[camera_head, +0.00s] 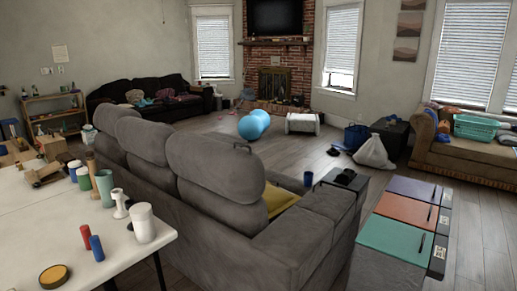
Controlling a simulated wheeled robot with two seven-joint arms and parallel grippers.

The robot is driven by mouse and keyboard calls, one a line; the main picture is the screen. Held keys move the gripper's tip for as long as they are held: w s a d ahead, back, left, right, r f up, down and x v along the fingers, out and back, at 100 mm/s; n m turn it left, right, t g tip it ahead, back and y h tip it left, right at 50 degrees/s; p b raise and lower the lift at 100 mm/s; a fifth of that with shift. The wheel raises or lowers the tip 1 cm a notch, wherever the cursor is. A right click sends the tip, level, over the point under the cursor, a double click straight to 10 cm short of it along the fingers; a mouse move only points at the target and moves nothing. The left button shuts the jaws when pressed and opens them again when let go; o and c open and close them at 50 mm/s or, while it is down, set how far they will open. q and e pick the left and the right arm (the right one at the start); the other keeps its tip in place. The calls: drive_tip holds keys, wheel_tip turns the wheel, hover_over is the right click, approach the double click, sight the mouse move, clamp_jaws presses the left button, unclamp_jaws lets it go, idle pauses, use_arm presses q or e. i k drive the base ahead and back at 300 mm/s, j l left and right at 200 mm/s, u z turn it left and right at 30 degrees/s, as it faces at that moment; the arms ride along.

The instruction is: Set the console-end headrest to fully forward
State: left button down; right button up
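A grey sofa (290,240) stands in the middle with its back towards me. Three grey headrests stand along its back: a far one (108,117), a middle one (146,140) and a near one (215,158). The near headrest is the largest in view, and a small dark loop shows at its top right edge. It is the one closest to the dark console (344,180) at the sofa's right end. Its front face is hidden, so I cannot tell its exact tilt. Neither of my grippers is in view.
A white table (30,225) with bottles and cups is at the lower left. A cabinet with teal (396,240), orange and dark lids stands at right, close to the sofa. A blue cup (308,178) is near the console. Wooden floor (480,225) is clear at the far right.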

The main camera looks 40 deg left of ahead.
sight(237, 173)
drive_tip(key=i+u, duration=0.65)
drive_tip(key=u, duration=0.15)
drive_tip(key=i+l+u, duration=0.1)
drive_tip(key=i+u, duration=0.3)
drive_tip(key=i+l+u, duration=0.15)
drive_tip(key=u, duration=0.25)
